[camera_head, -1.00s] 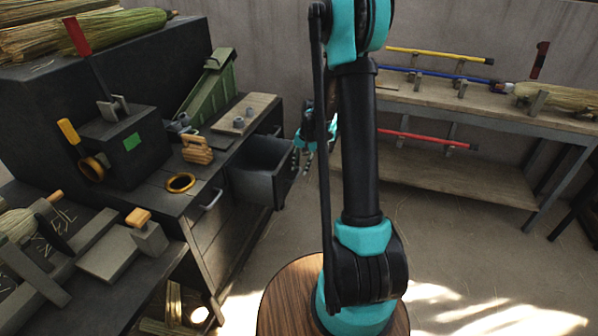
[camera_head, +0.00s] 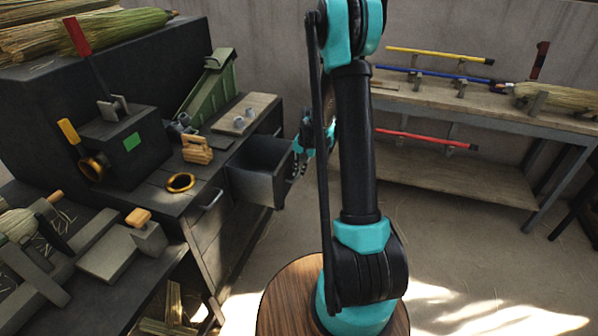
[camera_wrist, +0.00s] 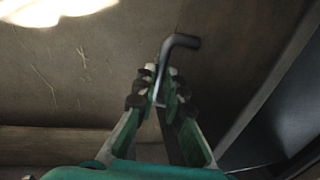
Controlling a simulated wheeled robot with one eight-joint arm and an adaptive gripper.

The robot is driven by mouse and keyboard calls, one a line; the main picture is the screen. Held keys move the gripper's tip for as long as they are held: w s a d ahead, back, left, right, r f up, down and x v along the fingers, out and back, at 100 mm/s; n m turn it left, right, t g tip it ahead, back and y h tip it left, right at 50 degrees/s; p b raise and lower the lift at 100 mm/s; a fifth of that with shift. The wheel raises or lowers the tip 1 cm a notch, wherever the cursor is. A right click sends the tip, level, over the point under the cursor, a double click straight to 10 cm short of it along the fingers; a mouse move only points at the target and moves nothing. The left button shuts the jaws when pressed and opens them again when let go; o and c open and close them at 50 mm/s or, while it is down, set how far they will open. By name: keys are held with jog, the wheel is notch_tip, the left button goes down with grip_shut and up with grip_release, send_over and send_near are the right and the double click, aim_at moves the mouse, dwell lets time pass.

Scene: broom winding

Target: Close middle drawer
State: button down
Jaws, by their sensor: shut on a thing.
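The middle drawer (camera_head: 262,185) is a grey box standing open from the front of the dark workbench, pulled out toward the right. Its inside looks empty. My gripper (camera_head: 299,160) is at the drawer's outer front, partly hidden behind my arm. In the wrist view, my gripper's fingers (camera_wrist: 158,82) are closed around a dark bent bar, the drawer handle (camera_wrist: 182,41). The bent end of the handle sticks out past the fingertips. The drawer front (camera_wrist: 262,95) shows as a grey slanted panel at the right of the wrist view.
A shut drawer with a metal handle (camera_head: 211,200) is left of the open one. On the bench top are a gold ring (camera_head: 181,182), a wooden block (camera_head: 197,149) and a green chute (camera_head: 208,90). A rack table (camera_head: 500,110) with coloured poles stands at the right. Floor between is clear.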

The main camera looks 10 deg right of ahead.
jog(key=shift+w+a, duration=0.1)
jog(key=w+a, duration=0.5)
jog(key=a, duration=0.3)
jog(key=w+a, duration=0.5)
jog(key=a, duration=0.4)
jog(key=shift+a, duration=0.25)
jog(key=shift+w, duration=0.1)
jog(key=c, duration=1.6)
grip_release()
jog(key=shift+a, duration=0.1)
jog(key=v, duration=1.2)
